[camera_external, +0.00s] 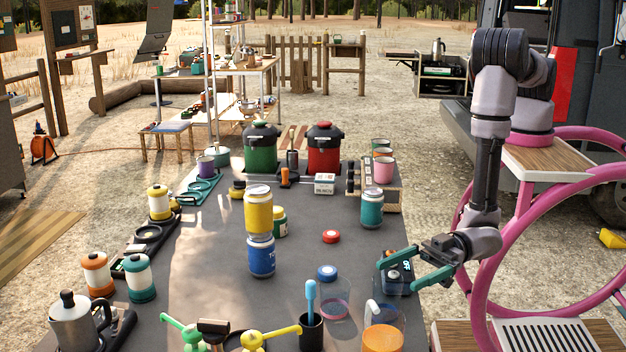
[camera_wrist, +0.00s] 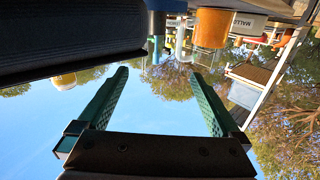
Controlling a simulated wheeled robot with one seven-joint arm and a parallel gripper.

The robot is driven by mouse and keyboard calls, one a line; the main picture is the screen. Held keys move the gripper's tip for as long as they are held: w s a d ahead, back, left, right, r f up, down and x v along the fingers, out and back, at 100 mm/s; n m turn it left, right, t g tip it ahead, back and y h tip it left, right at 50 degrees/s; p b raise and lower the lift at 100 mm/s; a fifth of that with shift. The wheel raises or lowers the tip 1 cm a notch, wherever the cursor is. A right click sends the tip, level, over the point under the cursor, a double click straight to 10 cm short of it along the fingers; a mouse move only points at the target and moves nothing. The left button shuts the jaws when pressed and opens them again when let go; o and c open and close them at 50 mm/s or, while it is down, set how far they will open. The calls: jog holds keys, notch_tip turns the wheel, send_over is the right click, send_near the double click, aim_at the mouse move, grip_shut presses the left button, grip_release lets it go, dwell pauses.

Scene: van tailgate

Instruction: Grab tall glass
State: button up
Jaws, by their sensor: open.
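Two clear glasses stand at the near right of the dark table in the external view. One glass (camera_external: 383,335) holds an orange filling, with a pale bent straw or handle at its left. The other glass (camera_external: 335,300) is clear with a pinkish band; I cannot tell which is the tall one. My gripper (camera_external: 396,272) is open and empty at the table's right edge, above and behind the orange-filled glass. In the wrist view my gripper (camera_wrist: 158,73) has sky between its fingers, and an orange vessel (camera_wrist: 212,28) shows upside down beyond them.
A black cup with a blue utensil (camera_external: 311,330) stands left of the glasses. A dark device (camera_external: 398,284) lies by my fingers. Stacked yellow and blue jars (camera_external: 260,225) stand mid-table, with a teal jar (camera_external: 372,210) farther right. The table's centre-left is clear.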

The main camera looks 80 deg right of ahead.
aim_at(386, 298)
jog(key=x, duration=0.5)
jog(key=shift+s+a, duration=0.1)
jog(key=shift+r, duration=0.1)
jog(key=c, duration=1.4)
